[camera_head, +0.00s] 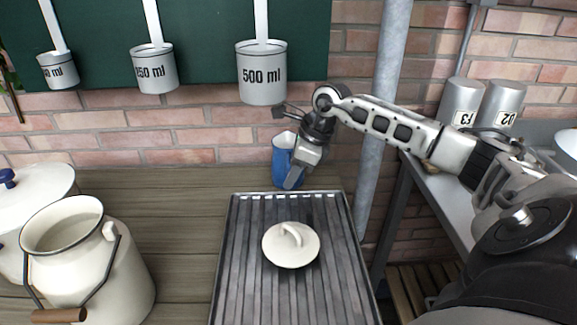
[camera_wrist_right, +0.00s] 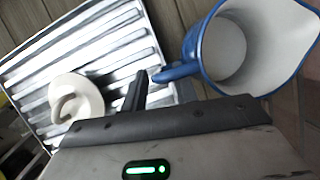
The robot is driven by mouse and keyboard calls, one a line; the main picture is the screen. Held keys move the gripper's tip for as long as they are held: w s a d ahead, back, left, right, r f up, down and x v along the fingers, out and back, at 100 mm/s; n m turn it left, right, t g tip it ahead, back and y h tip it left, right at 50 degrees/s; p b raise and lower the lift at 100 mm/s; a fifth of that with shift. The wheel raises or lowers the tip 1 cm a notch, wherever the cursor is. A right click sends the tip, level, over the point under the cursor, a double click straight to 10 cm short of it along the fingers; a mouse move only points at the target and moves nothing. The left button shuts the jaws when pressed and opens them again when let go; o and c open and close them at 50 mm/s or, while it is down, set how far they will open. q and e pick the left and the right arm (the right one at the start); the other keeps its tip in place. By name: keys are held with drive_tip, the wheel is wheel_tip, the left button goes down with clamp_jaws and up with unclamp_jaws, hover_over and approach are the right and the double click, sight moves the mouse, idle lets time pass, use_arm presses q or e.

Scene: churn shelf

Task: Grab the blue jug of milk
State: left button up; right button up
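The blue jug (camera_head: 284,160) stands upright at the back of the wooden counter, against the brick wall. My right gripper (camera_head: 294,178) is at its right side and hides part of it. In the right wrist view the jug (camera_wrist_right: 222,45) is blue outside and white inside, with its blue handle pointing left. A dark finger of my right gripper (camera_wrist_right: 135,92) is close beside the handle's end. I cannot make out the second finger or whether the handle is gripped. The inside looks empty from here; no milk shows. My left gripper is out of view.
A ribbed metal tray (camera_head: 226,270) with a white lid (camera_head: 290,246) lies in front of the jug. A cream churn (camera_head: 95,265) stands at left. Measuring cups, one marked 500 ml (camera_head: 262,75), hang above. A grey pole (camera_head: 383,110) rises right of the jug.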

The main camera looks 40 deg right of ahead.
clamp_jaws()
drive_tip(key=shift+r, duration=0.1)
drive_tip(key=shift+d+r, duration=0.1)
drive_tip(key=shift+d, duration=0.05)
